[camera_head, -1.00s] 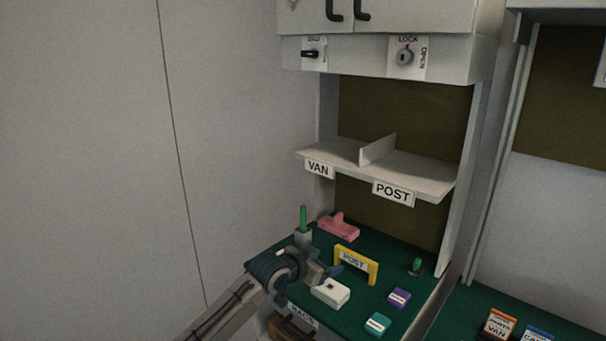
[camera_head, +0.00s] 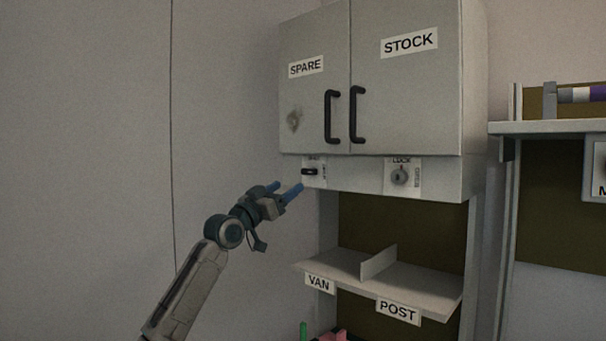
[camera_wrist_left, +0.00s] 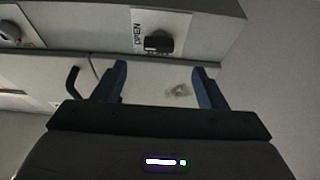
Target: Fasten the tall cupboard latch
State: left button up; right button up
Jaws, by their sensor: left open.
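The latch (camera_head: 311,171) is a small black knob on a white label plate, on the panel under the left door of the tall cupboard (camera_head: 462,110). Its handle looks roughly level. In the left wrist view the black latch (camera_wrist_left: 158,42) shows beside the word OPEN, beyond the fingertips. The SPARE door (camera_head: 310,100) and the STOCK door (camera_head: 405,100) look closed. My left gripper (camera_head: 285,189) is open and empty, just left of and slightly below the latch, apart from it. In the wrist view its blue fingers (camera_wrist_left: 158,78) are spread. My right gripper is not in view.
A round keyed lock (camera_head: 400,176) sits right of the latch on the same panel. Two black door handles (camera_head: 333,117) stick out above. A shelf (camera_head: 425,286) marked VAN and POST lies below. The space left of the cupboard is a bare wall (camera_head: 90,150).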

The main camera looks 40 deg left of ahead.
aim_at(306, 173)
pick_arm(q)
jog(key=p+x, duration=0.3)
jog(key=x, duration=0.4)
jog(key=shift+w+r, duration=0.1)
jog(key=shift+w+d+r, duration=0.1)
jog(key=shift+w, duration=0.35)
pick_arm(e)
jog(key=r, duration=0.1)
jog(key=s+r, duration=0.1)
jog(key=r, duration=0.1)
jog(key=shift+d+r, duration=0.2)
pick_arm(q)
jog(key=c, duration=1)
